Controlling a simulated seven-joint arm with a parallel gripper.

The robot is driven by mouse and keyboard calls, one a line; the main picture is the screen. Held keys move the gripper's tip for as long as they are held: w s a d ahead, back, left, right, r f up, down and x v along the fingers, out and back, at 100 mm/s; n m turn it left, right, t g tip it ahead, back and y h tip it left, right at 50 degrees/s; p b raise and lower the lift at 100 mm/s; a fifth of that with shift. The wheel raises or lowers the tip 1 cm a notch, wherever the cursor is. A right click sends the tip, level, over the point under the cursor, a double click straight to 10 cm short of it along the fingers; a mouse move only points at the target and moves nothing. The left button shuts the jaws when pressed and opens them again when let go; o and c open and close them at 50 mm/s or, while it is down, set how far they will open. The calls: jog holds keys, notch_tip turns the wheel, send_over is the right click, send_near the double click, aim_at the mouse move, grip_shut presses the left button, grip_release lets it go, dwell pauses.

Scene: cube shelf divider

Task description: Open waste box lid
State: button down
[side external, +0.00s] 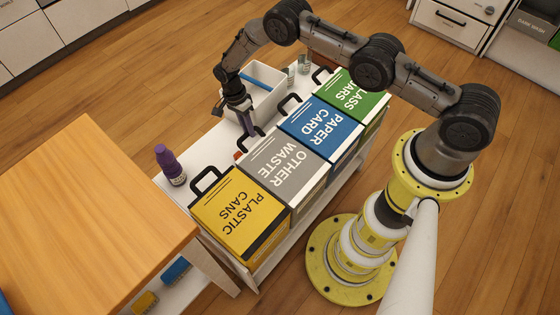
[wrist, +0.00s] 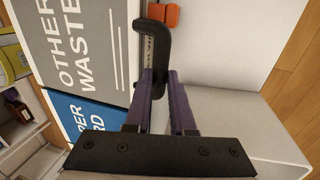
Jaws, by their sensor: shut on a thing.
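The grey waste box (side external: 283,165), labelled OTHER WASTE, stands in a row on the white shelf unit, its lid looking flat and closed. The same grey lid shows at the upper left of the wrist view (wrist: 85,45). A black loop handle (wrist: 160,50) stands out from the lid's edge. My gripper (wrist: 160,76) has its two purple fingers on either side of the handle's end and is shut on it. In the side view my gripper (side external: 248,130) points down at that handle, which is partly hidden behind the fingers.
Yellow PLASTIC CANS (side external: 240,212), blue PAPER CARD (side external: 322,128) and green GLASS JARS (side external: 352,97) boxes flank the grey one. A white open bin (side external: 268,104) stands close behind my gripper. A purple bottle (side external: 168,163) stands to the left, near a wooden table (side external: 90,215).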

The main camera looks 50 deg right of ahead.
jog(key=shift+r, duration=0.1)
jog(key=r, duration=0.3)
jog(key=shift+s+r, duration=0.1)
jog(key=shift+s, duration=0.15)
jog(key=shift+s+r, duration=0.15)
jog(key=shift+r, duration=0.4)
jog(key=shift+s+r, duration=0.25)
jog(key=shift+r, duration=0.4)
jog(key=shift+s+r, duration=0.25)
jog(key=shift+r, duration=0.35)
jog(key=shift+s+r, duration=0.25)
jog(key=shift+r, duration=0.5)
jog(key=shift+s+r, duration=0.55)
jog(key=shift+r, duration=0.35)
jog(key=shift+s+r, duration=0.55)
jog(key=shift+r, duration=0.35)
